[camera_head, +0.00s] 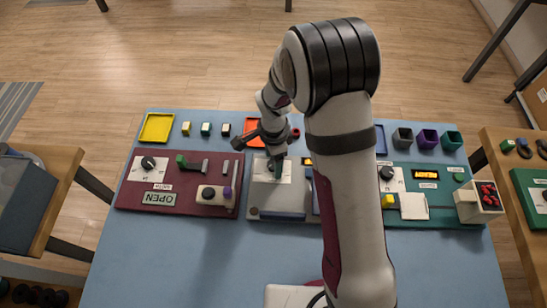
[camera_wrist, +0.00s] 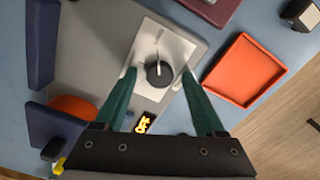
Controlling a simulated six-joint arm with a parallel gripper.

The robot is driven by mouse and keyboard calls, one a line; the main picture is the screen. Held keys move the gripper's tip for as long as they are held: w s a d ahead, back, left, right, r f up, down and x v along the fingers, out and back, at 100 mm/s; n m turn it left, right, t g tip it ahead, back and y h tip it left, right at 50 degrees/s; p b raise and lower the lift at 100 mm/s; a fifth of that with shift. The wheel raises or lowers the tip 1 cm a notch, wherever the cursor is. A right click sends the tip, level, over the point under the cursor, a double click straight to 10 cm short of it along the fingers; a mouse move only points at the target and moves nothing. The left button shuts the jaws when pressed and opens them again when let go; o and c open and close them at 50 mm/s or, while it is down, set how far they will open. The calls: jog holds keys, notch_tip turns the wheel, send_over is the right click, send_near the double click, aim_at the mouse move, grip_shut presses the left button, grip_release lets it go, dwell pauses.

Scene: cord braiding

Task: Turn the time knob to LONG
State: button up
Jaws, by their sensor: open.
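A round black knob (camera_wrist: 160,76) with a pale pointer sits on a white plate (camera_wrist: 172,45) on the grey middle panel (camera_head: 278,213). In the wrist view its pointer points toward the top of the picture. The plate's markings are too small to read, so I cannot confirm a LONG mark. My gripper (camera_head: 274,168) is over this plate in the head view and hides the knob there. In the wrist view my open gripper (camera_wrist: 159,75) has one green finger on each side of the knob, with gaps visible. Their height relative to the knob is unclear.
A lit OFF display (camera_wrist: 144,123) is beside the plate. An orange tray (camera_wrist: 244,70) lies close by. A maroon panel (camera_head: 132,197) is on the left and a green panel (camera_head: 455,216) on the right, both with knobs. The blue table's front (camera_head: 200,260) is clear.

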notch_tip(320, 180, up, 16)
dwell(0.3)
jog(key=shift+f, duration=0.15)
jog(key=s+d+r+n+y, duration=0.1)
jog(key=s+d+n, duration=0.3)
jog(key=s, duration=0.7)
jog(key=s+d+r+n, duration=0.3)
jog(key=s+d, duration=0.2)
jog(key=s, duration=0.7)
jog(key=shift+n+y, duration=0.4)
